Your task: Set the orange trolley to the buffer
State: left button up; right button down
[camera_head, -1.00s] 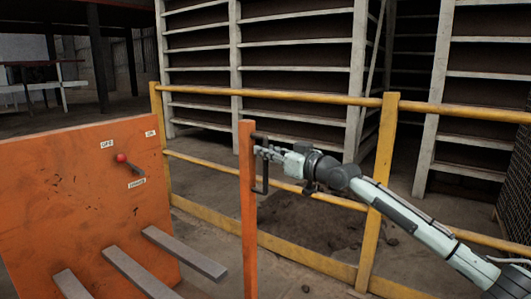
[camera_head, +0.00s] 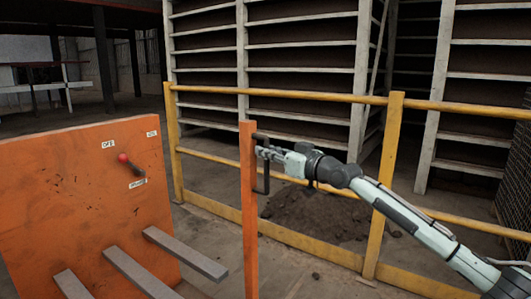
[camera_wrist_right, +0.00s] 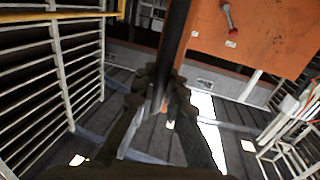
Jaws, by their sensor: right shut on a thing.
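The orange trolley (camera_head: 75,215) stands at the left, a large upright panel with several grey forks along its lower part. A red-knobbed lever (camera_head: 128,163) and small white labels are on the panel. At the right is its orange post (camera_head: 249,215) with a black handle (camera_head: 265,178). My right gripper (camera_head: 265,152) is shut on the handle; in the right wrist view its fingers (camera_wrist_right: 158,100) close around the dark bar. The trolley's foot is cut off by the picture's lower edge. My left gripper is not in view. I cannot tell which place is the buffer.
A yellow rail fence (camera_head: 300,97) runs behind the post and my right arm. Tall slatted racks (camera_head: 300,40) stand beyond it, with a dark dirt heap (camera_head: 318,212) on the floor. Open floor with dark posts lies at the far left.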

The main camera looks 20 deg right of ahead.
jog(key=shift+s+a+f, duration=0.1)
jog(key=shift+a+f, duration=0.1)
jog(key=shift+a, duration=0.1)
jog(key=c, duration=1.6)
grip_release()
jog(key=shift+s+r, duration=0.1)
jog(key=shift+o, duration=0.2)
jog(key=v, duration=1.2)
jog(key=shift+d, duration=0.1)
